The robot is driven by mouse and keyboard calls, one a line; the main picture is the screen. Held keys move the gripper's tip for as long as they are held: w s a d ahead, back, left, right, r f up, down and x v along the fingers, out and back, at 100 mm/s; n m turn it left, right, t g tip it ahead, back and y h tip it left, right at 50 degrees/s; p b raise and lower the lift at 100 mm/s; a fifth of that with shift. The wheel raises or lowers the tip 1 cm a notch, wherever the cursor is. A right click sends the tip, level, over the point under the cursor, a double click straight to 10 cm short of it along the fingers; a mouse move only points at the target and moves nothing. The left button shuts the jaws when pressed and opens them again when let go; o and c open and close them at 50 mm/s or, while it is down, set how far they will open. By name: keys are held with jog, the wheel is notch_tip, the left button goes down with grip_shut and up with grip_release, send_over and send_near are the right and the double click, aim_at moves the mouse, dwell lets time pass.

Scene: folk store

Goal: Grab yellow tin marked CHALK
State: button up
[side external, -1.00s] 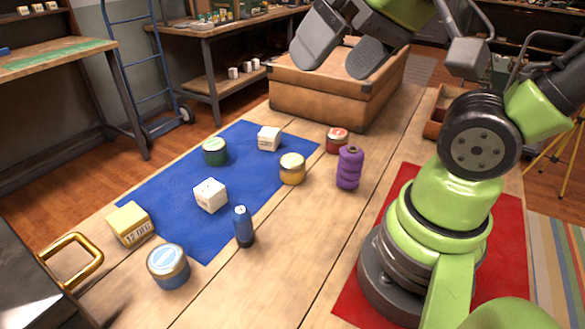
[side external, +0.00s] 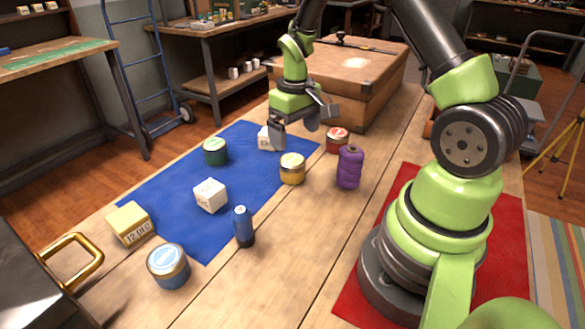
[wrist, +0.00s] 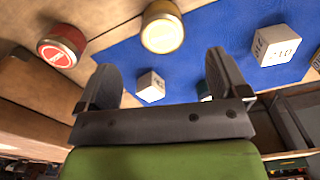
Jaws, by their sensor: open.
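The yellow tin (side external: 292,170) stands upright at the right edge of the blue mat (side external: 262,204). Its label is too small to read. In the wrist view the yellow tin (wrist: 162,28) shows at the top centre, beyond the fingertips. My gripper (side external: 296,136) hangs above the far end of the mat, behind and above the yellow tin. Its fingers are apart and nothing is between them. In the wrist view my gripper (wrist: 160,62) shows both fingers spread.
A red tin (side external: 337,140) and purple spool (side external: 349,168) stand right of the yellow tin. A wooden case (side external: 345,85) stands behind.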

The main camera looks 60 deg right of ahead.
aim_at(293, 159)
jog(key=f, duration=0.9)
jog(key=shift+w+f, duration=0.25)
jog(key=c, duration=1)
